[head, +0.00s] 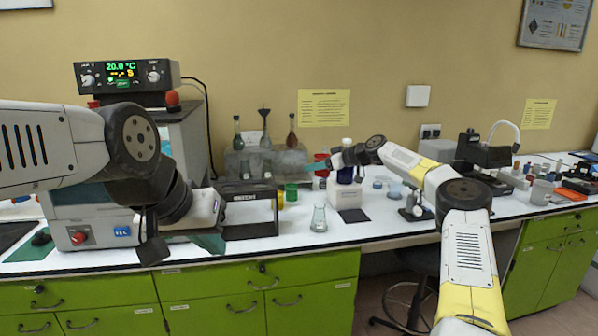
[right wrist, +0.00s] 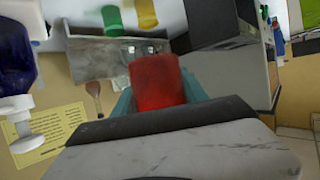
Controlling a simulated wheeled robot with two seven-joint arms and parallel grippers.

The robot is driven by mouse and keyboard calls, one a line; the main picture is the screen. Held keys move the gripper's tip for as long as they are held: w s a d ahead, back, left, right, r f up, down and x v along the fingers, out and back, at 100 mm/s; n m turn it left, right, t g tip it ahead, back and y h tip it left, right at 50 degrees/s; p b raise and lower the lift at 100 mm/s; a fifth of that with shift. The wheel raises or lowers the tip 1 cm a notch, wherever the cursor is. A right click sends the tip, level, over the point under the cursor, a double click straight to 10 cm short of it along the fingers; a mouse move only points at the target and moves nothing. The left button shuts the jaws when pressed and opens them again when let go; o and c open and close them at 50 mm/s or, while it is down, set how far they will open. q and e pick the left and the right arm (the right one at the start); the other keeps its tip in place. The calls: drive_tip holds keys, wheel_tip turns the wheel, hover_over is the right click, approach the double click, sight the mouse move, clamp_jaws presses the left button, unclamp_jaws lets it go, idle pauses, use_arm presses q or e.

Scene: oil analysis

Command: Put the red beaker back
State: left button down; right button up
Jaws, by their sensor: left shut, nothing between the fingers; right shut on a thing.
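The red beaker (right wrist: 158,82) is held between the teal fingers of my right gripper (right wrist: 160,90) in the right wrist view. In the head view it shows as a small red shape (head: 321,160) behind my right gripper (head: 326,168), above the bench's back part. The fingers partly cover it there. My left gripper (head: 220,212) is low over the left bench, in front of a black framed device; its fingertips are hard to make out. A green beaker (head: 291,191) and a yellow one (head: 281,200) stand on the bench below the right gripper.
A clear flask (head: 319,218) stands near the bench's front edge. A grey rack (head: 262,163) with flasks is at the back. The black device (head: 250,232) stands left of centre.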

drive_tip(key=s+d+f, duration=0.8)
drive_tip(key=s+f, duration=0.7)
drive_tip(key=s, duration=0.7)
drive_tip(key=s+d+f, duration=0.1)
drive_tip(key=s+f, duration=0.2)
drive_tip(key=s, duration=0.7)
drive_tip(key=shift+d, duration=0.15)
